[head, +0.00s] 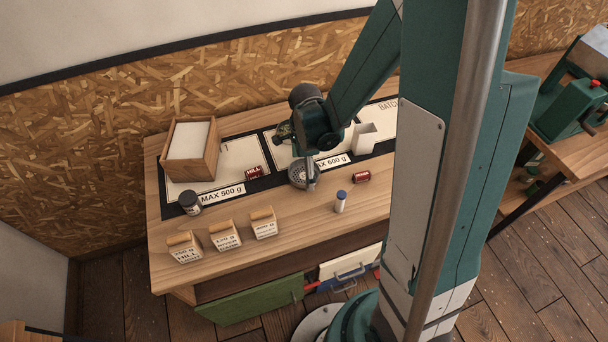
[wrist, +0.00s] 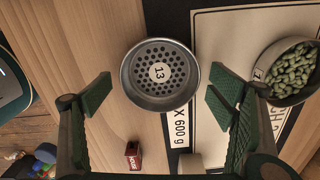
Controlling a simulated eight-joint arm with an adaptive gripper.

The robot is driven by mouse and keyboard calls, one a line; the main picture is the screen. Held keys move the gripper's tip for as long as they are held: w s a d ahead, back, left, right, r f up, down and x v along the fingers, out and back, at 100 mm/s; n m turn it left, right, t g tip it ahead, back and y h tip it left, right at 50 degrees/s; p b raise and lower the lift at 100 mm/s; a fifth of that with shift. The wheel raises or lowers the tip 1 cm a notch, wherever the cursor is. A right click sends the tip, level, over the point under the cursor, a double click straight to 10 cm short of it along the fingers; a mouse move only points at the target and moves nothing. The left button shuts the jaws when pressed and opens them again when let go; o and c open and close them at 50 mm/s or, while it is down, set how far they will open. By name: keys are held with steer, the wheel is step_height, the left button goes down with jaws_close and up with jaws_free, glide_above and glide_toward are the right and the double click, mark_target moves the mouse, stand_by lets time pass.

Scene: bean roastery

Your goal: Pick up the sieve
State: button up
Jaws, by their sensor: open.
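The sieve (wrist: 160,58) is a round grey metal dish with a perforated floor and a pale disc marked 13. In the head view the sieve (head: 300,174) sits on the front edge of the dark-bordered mat, by the MAX 600 g label. My gripper (wrist: 160,95) is open and empty, with green-padded fingers apart on the left and right of the sieve in the wrist picture. No contact with the sieve shows. In the head view my gripper (head: 290,138) is over the table behind the sieve, with its fingers partly hidden.
A bowl of green beans (wrist: 296,72) stands close to the right finger. A red block (wrist: 133,154) lies near the sieve. A white container (head: 363,139), blue-capped bottle (head: 340,203), dark-lidded jar (head: 190,204) and wooden box (head: 207,166) stand around. Three small bags line the front left.

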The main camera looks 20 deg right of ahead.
steer(key=shift+f, duration=0.35)
steer(key=shift+c, duration=0.5)
steer(key=c, duration=0.9)
